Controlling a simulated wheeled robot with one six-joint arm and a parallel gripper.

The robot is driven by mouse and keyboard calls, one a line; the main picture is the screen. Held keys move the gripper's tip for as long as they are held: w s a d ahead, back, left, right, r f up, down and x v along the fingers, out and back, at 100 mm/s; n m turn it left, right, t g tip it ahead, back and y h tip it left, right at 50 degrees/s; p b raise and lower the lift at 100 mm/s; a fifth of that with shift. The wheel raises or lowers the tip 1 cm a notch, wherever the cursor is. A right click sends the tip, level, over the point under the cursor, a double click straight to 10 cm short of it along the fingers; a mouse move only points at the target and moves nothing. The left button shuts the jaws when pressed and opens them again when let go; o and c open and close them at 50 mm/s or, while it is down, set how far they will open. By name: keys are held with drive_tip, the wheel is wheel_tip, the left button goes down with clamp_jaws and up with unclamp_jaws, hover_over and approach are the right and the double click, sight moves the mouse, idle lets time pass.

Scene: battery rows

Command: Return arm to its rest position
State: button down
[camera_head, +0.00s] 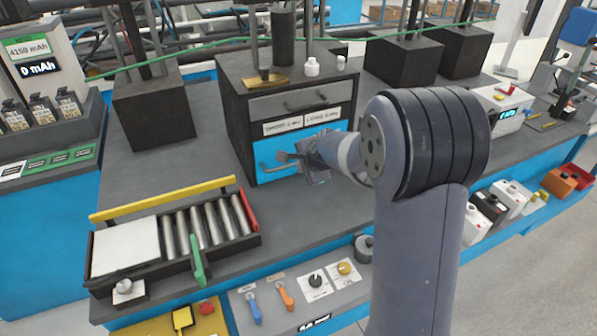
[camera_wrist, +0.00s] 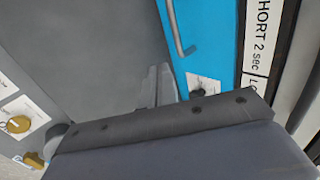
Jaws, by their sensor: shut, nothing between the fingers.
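My arm rises at the right of the head view and bends left to my gripper (camera_head: 284,157). The gripper is in front of the blue lower drawer (camera_head: 277,158) of the dark cabinet (camera_head: 231,113). In the wrist view my gripper (camera_wrist: 160,84) has its fingers together with nothing between them. The blue drawer front (camera_wrist: 206,30) and its handle (camera_wrist: 178,32) lie just beyond the fingers there. I cannot tell whether the fingers touch the drawer. The gripper hides part of the drawer front.
A tray (camera_head: 256,241) with metal cylinders and a white plate stands on the bench at the lower left, with a green lever (camera_head: 197,262). A grey upper drawer (camera_head: 300,101) sits above the blue one. A control panel (camera_head: 330,308) lines the front edge. Bare bench lies left of the cabinet.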

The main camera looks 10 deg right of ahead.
drive_tip(key=shift+v, duration=1.3)
